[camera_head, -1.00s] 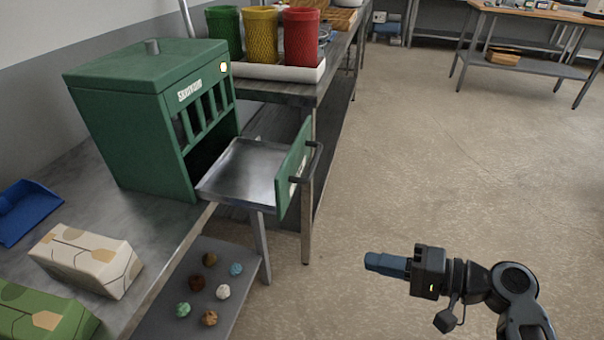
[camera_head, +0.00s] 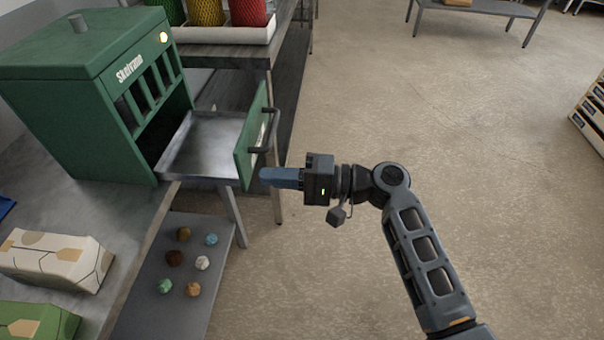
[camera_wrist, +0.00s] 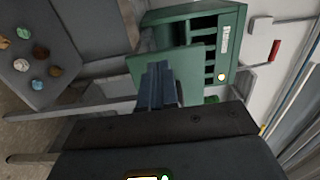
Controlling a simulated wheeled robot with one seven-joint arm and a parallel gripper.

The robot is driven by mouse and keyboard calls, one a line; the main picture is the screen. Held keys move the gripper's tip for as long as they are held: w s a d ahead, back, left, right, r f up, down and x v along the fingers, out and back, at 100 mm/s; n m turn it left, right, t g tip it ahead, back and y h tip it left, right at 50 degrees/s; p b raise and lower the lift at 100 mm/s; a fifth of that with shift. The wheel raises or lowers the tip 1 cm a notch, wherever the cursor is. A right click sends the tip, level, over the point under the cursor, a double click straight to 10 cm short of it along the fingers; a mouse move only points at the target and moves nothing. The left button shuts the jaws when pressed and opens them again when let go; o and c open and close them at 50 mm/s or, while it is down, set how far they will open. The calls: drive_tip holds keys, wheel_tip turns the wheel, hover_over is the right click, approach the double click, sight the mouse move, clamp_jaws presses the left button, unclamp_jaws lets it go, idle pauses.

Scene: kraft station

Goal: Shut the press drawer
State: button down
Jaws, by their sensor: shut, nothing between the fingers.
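The green press (camera_head: 70,95) stands on the metal bench at the left in the head view. Its drawer (camera_head: 205,145) is pulled out, with a bare metal tray, a green front panel (camera_head: 252,135) and a dark bar handle (camera_head: 270,130). My gripper (camera_head: 264,174) is shut and empty, its blue fingers pointing left at the lower right edge of the drawer front. In the head view I cannot tell whether the tips touch the panel. In the wrist view, the shut fingers (camera_wrist: 157,72) overlap the drawer front (camera_wrist: 185,62), with the press (camera_wrist: 212,20) behind.
A lower shelf (camera_head: 180,310) holds several small balls. Two patterned boxes, one cream (camera_head: 55,258) and one green (camera_head: 38,320), lie on the bench. A white tray (camera_head: 225,34) with coloured mesh containers stands behind the press.

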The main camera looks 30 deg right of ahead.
drive_tip(key=shift+x, duration=1.35)
drive_tip(key=b, duration=0.5)
approach(148, 167)
drive_tip(key=x, duration=0.5)
drive_tip(key=shift+d+f, duration=0.1)
drive_tip(key=shift+f, duration=0.1)
drive_tip(key=shift+w+a+r, duration=0.25)
drive_tip(key=shift+w+a, duration=0.15)
drive_tip(key=shift+a, duration=0.2)
drive_tip(key=shift+a, duration=0.15)
